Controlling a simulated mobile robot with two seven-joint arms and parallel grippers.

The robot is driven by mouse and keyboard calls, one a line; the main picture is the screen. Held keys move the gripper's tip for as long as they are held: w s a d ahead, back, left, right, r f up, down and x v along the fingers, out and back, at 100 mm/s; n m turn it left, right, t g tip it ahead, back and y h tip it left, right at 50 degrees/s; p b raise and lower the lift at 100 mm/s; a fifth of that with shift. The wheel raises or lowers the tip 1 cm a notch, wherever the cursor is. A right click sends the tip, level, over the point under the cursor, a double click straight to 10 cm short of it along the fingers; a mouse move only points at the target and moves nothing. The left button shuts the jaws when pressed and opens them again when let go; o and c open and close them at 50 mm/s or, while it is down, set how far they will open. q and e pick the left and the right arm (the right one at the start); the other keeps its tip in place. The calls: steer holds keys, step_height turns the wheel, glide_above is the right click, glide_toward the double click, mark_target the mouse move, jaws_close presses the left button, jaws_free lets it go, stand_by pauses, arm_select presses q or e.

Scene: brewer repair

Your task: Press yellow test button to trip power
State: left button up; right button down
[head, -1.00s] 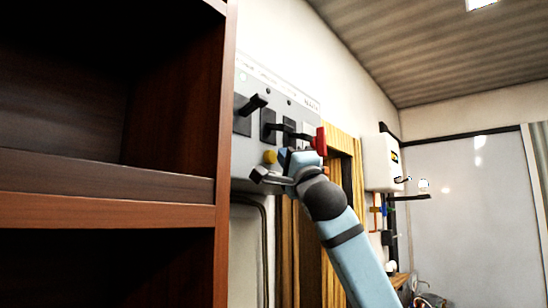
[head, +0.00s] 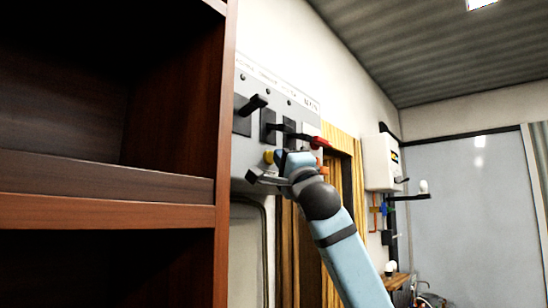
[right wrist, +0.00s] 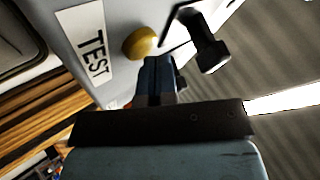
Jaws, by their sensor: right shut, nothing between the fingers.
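The yellow test button (head: 268,156) sits low on the grey switch panel (head: 245,150); it also shows in the right wrist view (right wrist: 140,42), beside a white TEST label (right wrist: 90,42). My right gripper (head: 279,158) is shut and empty. Its fingertips (right wrist: 157,62) are right at the button; they look to be touching it, but the exact contact is hard to tell. The red switch handle (head: 319,142) lies nearly flat. The small indicators along the panel's top look dark. My left gripper is not in view.
Black lever switches (head: 254,104) stick out from the panel just above the gripper; one black handle (right wrist: 208,50) is close in the wrist view. A dark wooden shelf (head: 222,200) fills the left side. A white wall box (head: 381,162) hangs further back.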

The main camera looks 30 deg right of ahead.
steer(key=shift+s, duration=0.1)
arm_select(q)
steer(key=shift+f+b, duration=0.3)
arm_select(e)
steer(key=shift+s+d, duration=0.25)
steer(key=shift+s, duration=0.4)
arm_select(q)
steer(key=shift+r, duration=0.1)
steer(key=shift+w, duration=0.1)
arm_select(e)
steer(key=shift+s+f, duration=0.1)
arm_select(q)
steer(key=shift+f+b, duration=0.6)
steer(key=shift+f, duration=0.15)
arm_select(e)
steer(key=shift+s+d, duration=0.35)
steer(key=shift+s, duration=0.4)
steer(key=shift+s+d, duration=0.3)
steer(key=shift+s, duration=0.45)
steer(key=shift+s+d, duration=0.35)
steer(key=shift+s, duration=0.4)
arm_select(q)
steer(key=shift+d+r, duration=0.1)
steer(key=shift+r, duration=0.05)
